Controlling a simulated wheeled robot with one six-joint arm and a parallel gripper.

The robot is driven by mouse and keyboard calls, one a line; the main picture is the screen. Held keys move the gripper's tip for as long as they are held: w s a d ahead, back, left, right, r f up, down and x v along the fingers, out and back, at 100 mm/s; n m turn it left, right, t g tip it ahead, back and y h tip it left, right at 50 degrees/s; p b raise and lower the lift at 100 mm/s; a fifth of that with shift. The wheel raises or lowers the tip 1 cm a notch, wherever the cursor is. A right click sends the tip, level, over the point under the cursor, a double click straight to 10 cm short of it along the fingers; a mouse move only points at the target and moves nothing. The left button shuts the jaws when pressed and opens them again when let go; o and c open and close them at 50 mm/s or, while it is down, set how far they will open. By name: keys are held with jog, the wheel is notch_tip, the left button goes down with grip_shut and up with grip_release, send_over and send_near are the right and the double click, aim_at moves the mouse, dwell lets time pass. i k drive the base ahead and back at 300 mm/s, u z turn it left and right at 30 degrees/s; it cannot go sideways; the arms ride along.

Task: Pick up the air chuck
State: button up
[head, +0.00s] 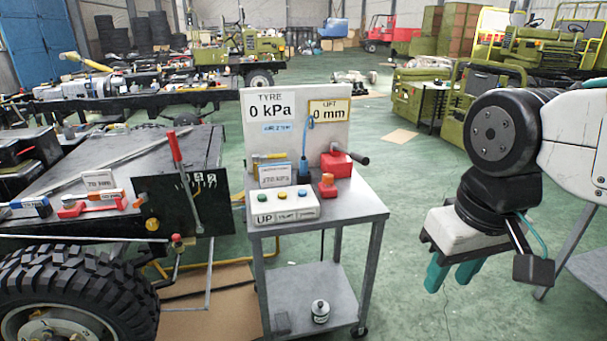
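A blue upright tool with a thin blue hose (304,166), which looks like the air chuck, stands on the top of a grey cart (345,208). It is in front of the cart's back panel, between a small white card and a red block. Its lower end is partly hidden behind the card and button box. My gripper (451,276) hangs at the right, clear of the cart, with its two teal fingers pointing down. A gap shows between the fingers and nothing is in them.
The panel (256,131) reads 0 kPa and 0 mm. A vehicle chassis with a large tyre (75,295) stands left. Green floor between cart and gripper is clear.

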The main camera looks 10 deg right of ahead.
aim_at(302, 161)
jog(key=u, duration=1.45)
jog(key=k, duration=0.65)
jog(key=z, duration=0.7)
jog(key=i, duration=0.6)
jog(key=z, duration=1)
jog(key=i, duration=1.75)
jog(key=u, duration=0.65)
